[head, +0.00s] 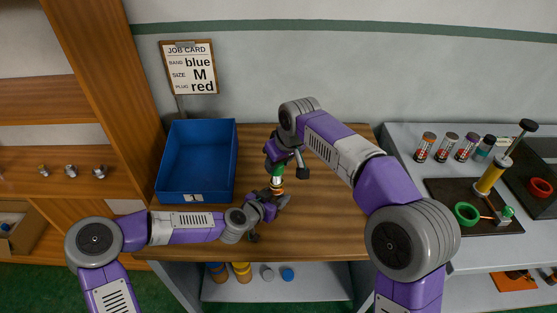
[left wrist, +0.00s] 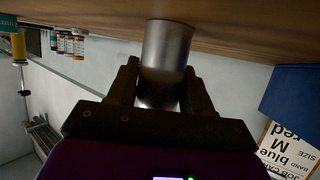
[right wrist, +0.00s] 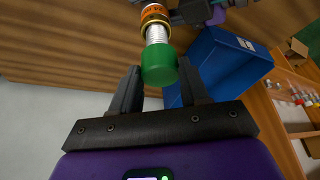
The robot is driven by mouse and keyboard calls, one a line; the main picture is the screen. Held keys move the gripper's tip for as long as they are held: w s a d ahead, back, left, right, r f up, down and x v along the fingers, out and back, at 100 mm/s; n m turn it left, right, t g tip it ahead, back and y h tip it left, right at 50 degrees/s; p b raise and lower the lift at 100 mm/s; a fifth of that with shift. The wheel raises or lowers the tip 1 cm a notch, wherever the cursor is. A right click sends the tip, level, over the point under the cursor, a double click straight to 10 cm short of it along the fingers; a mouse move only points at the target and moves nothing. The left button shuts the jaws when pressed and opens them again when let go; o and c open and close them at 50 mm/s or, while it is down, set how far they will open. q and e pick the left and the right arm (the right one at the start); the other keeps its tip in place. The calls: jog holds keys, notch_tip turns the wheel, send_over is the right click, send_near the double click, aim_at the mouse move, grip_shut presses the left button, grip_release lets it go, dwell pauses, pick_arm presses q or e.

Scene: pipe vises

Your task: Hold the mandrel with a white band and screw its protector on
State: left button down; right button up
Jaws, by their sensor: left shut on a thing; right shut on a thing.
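My left gripper (head: 276,200) is shut on the mandrel, a grey metal cylinder (left wrist: 166,55) that stands roughly upright over the wooden table. My right gripper (head: 278,162) is above it, shut on the green protector (right wrist: 159,66), which also shows in the head view (head: 268,171). In the right wrist view the protector lines up with the mandrel's silver thread (right wrist: 156,34) and meets its end. Much of the thread is bare. Below the thread are a gold ring (right wrist: 154,13) and an orange part. I cannot make out a white band clearly.
A blue bin (head: 200,142) stands left on the wooden table (head: 325,225). A job card (head: 189,67) reads blue, M, red. The right bench (head: 400,150) holds several banded cylinders (head: 445,147), a yellow pump-like tool (head: 490,178) and a green ring (head: 466,213). The table's right part is clear.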

aim_at(276, 180)
jog(key=shift+f, duration=0.7)
jog(key=shift+f, duration=0.6)
jog(key=m, duration=0.1)
jog(key=m+h, duration=0.1)
jog(key=m, duration=0.1)
jog(key=m+h, duration=0.1)
jog(key=m, duration=0.1)
jog(key=shift+s+a+t, duration=0.15)
jog(key=shift+a+t, duration=0.2)
jog(key=shift+t, duration=0.05)
jog(key=m+h, duration=0.1)
jog(key=m, duration=0.2)
jog(key=shift+a+m, duration=0.15)
jog(key=shift+m, duration=0.25)
jog(key=m+h, duration=0.1)
jog(key=m, duration=0.3)
jog(key=m+g+h, duration=0.1)
jog(key=m, duration=0.1)
jog(key=shift+w+a+h, duration=0.15)
jog(key=shift+w+h, duration=0.15)
jog(key=m, duration=0.3)
jog(key=shift+w+g+h, duration=0.15)
jog(key=shift+g+h, duration=0.15)
jog(key=shift+g, duration=0.1)
jog(key=shift+m+g, duration=0.3)
jog(key=shift+m, duration=0.5)
